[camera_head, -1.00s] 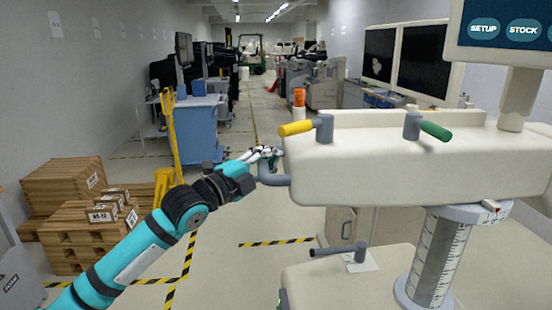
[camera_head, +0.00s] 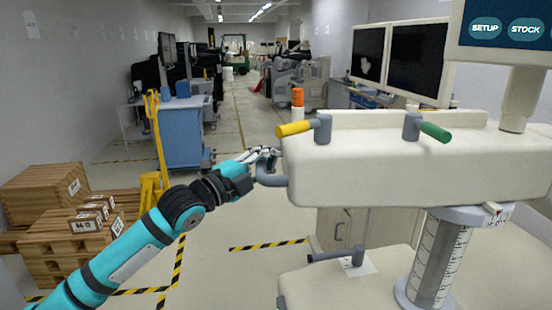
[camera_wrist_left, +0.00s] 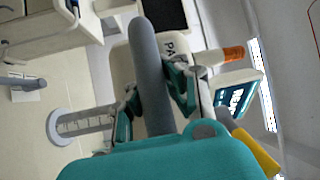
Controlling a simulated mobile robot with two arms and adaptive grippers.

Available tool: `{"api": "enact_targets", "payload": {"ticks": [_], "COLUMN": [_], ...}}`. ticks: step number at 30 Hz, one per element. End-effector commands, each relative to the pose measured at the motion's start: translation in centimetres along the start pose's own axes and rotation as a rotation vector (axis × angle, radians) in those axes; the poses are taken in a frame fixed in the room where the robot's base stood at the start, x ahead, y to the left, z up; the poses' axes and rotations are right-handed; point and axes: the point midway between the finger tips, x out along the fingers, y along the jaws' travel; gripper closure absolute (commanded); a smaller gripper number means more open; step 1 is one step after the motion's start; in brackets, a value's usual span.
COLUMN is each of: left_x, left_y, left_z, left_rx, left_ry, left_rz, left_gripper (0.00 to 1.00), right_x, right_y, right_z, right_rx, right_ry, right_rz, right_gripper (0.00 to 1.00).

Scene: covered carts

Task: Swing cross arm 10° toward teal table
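The cream cross arm (camera_head: 410,165) spans the right half of the head view on a column with a marked scale (camera_head: 440,258). A grey loop handle (camera_head: 270,180) sticks out of its left end. My left gripper (camera_head: 262,158) is at this handle. In the left wrist view the grey handle bar (camera_wrist_left: 150,75) runs between my left gripper's fingers (camera_wrist_left: 154,98), which appear closed on it from both sides. A yellow handle (camera_head: 294,129) and a green handle (camera_head: 435,131) stand on the cross arm. My right gripper is not in view. I cannot make out a teal table.
Wooden crates (camera_head: 75,220) stand at the left. A yellow pallet-jack-like handle (camera_head: 156,140) and a blue cart (camera_head: 183,135) stand behind my left arm. Monitors (camera_head: 400,60) are behind the cross arm. Striped floor tape (camera_head: 268,245) crosses open floor. A lower cream base (camera_head: 350,285) has another grey handle.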

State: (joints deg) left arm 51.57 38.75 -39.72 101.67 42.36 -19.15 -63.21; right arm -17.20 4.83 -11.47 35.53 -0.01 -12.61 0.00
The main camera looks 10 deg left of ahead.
Motion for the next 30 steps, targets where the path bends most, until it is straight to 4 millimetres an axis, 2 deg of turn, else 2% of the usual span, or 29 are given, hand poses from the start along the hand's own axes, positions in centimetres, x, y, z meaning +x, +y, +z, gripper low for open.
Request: {"api": "enact_targets", "payload": {"ticks": [1,9,18,20,25,30], "left_x": [-0.30,-0.31,-0.27,-0.24,-0.18,-0.45], "left_y": [0.09,0.25,0.33,0.29,0.21,0.18], "left_z": [1.57,1.58,1.37,1.25,1.01,0.98], "left_rx": [0.009,0.006,0.003,0.003,0.002,0.002], "left_ry": [-0.032,-0.032,-0.027,-0.025,-0.020,-0.018], "left_rz": [0.009,0.011,0.012,0.011,0.008,0.007], "left_gripper": [1.00,1.00,0.60,0.54,0.54,0.54], "right_x": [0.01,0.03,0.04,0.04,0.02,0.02], "right_y": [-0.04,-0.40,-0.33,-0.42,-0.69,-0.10], "right_z": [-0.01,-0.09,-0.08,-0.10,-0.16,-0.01], "right_rx": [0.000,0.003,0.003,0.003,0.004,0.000], "right_ry": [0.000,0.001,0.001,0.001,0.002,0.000], "right_rz": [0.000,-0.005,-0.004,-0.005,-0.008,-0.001], "right_gripper": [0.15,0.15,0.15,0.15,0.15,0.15]}}
